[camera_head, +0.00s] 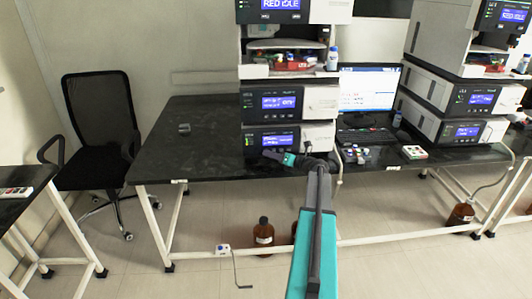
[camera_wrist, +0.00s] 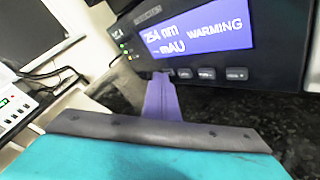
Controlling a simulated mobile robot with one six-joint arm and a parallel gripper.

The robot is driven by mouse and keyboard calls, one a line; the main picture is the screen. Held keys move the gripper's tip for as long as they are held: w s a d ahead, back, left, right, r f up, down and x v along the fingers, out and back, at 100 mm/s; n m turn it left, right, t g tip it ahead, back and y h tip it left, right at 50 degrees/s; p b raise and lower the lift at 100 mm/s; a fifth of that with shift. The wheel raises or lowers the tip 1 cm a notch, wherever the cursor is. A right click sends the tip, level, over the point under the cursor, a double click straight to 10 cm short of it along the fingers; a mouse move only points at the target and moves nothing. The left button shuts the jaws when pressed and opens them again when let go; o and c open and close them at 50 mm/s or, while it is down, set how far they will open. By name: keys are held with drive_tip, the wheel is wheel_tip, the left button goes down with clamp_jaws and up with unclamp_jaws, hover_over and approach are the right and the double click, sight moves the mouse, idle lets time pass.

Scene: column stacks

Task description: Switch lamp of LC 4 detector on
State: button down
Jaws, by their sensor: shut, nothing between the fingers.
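The detector (camera_wrist: 130,60) fills the upper part of the wrist view, with a dark front and a label at its upper left that looks like LC 4. Its lit blue screen (camera_wrist: 195,33) reads 254 nm, mAU and WARMING. Below the screen is a row of small buttons (camera_wrist: 206,74). My gripper (camera_wrist: 160,80) is shut and empty, its fingertips at the left end of that row, covering part of it. I cannot tell whether they touch. In the head view my gripper (camera_head: 284,157) is at the lower front of the bottom unit (camera_head: 258,139) of the middle stack.
The black bench (camera_head: 205,130) carries the middle stack and a second stack (camera_head: 448,97) at the right. Between them are a monitor (camera_head: 369,88) and small vials (camera_head: 357,154). The bench left of the middle stack is mostly clear.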

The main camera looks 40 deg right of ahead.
drive_tip(key=shift+s+a, duration=0.15)
drive_tip(key=shift+s, duration=0.05)
drive_tip(key=shift+s+a+p, duration=0.35)
drive_tip(key=shift+s+a, duration=0.05)
drive_tip(key=shift+s, duration=0.05)
drive_tip(key=s+a, duration=0.1)
drive_tip(key=s, duration=0.1)
drive_tip(key=s+a+p, duration=0.1)
drive_tip(key=s+a, duration=0.1)
drive_tip(key=shift+a, duration=0.1)
idle(0.8)
drive_tip(key=shift+w, duration=0.15)
idle(0.5)
